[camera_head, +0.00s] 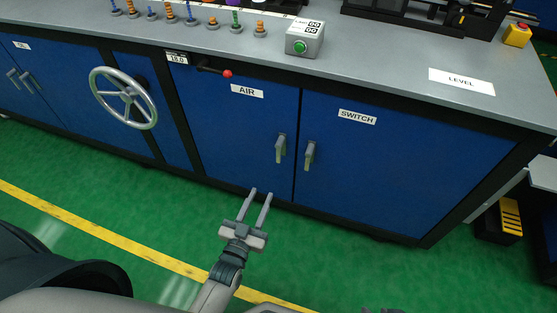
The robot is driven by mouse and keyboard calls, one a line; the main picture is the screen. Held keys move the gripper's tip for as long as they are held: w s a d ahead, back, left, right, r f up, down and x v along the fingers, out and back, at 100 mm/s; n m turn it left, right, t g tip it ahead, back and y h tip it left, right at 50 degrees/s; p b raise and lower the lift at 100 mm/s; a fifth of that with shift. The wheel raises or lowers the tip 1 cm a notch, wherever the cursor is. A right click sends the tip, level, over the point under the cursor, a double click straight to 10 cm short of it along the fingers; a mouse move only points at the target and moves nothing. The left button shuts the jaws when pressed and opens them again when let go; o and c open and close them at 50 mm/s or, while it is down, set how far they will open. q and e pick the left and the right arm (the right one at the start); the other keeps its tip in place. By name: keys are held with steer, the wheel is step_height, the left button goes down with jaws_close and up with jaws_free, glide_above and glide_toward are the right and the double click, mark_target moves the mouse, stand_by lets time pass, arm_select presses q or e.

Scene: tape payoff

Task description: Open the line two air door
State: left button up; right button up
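The blue air door (239,129) is in the cabinet front, with a white AIR label (247,91) near its top. Its grey upright handle (280,149) is near the door's right edge. The door looks closed. My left gripper (260,192) is in front of the cabinet, lower in the picture than the handle and a little left of it. Its two fingers are apart with nothing between them. A small dark part at the bottom edge may belong to my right arm, but the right gripper cannot be made out.
The blue switch door (390,165) is just right, with its own handle (310,155). A handwheel (124,98) and a red-knobbed lever (227,73) are to the left. A green-button box (304,40) stands on the grey worktop (380,65). Green floor in front is clear.

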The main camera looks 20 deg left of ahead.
mark_target(278, 157)
arm_select(q)
steer(key=shift+r, duration=0.1)
arm_select(e)
steer(key=shift+r, duration=0.1)
arm_select(q)
steer(key=shift+w, duration=0.1)
